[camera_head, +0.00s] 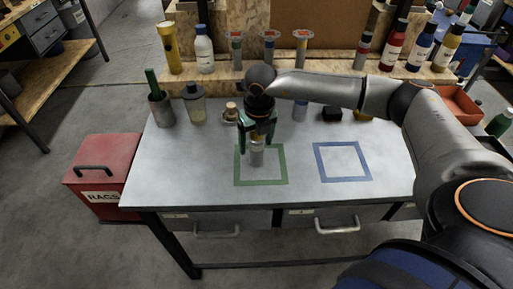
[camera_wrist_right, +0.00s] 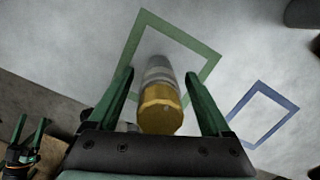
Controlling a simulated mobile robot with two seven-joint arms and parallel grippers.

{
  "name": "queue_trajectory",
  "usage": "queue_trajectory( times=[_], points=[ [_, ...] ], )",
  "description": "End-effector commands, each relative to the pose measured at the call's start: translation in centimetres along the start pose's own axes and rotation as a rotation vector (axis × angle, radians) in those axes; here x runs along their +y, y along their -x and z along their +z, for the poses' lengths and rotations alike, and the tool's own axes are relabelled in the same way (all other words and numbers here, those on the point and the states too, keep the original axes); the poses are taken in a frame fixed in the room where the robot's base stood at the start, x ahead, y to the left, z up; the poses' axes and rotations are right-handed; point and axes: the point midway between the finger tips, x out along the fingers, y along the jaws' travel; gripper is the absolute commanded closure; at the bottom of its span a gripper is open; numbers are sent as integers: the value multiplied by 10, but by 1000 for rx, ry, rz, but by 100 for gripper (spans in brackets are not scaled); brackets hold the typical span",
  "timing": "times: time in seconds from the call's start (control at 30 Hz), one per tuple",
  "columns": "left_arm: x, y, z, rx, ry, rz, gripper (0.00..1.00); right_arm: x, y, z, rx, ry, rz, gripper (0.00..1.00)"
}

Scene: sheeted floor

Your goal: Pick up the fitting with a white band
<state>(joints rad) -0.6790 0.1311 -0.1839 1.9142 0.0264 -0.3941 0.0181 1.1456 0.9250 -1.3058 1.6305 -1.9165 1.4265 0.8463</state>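A fitting (camera_wrist_right: 160,100) with a brass-coloured end and a pale grey-white body stands between the fingers of my right gripper (camera_wrist_right: 160,78) in the right wrist view. Gaps show on both sides, so the fingers are open around it. In the head view my right gripper (camera_head: 257,140) points down over the green square outline (camera_head: 262,183), and the lower part of the fitting (camera_head: 257,157) shows beneath it. The gripper hides its top there. My left gripper (camera_wrist_right: 28,130) shows small at the lower left of the right wrist view, with its fingers apart and empty.
A blue square outline (camera_head: 343,179) on the table is empty. A cup (camera_head: 160,110) and a jar (camera_head: 195,104) stand at the back left. A dark object (camera_head: 332,115) lies at the back right. Several bottles line the shelf behind. The front strip is clear.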

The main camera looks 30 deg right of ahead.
Motion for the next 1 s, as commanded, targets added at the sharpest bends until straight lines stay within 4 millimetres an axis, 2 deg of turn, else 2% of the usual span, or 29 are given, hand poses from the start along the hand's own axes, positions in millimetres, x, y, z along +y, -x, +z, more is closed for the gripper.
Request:
queue_trajectory(
  times=[0.07,0.7,1.0],
  points=[
    [0,0,0,0,0,0,14,0,0,0,0,0,0,28],
    [0,0,0,0,0,0,14,0,1,0,-1,-1,1,100],
    [0,0,0,0,0,0,14,0,2,1,-3,-1,1,100]
  ],
)
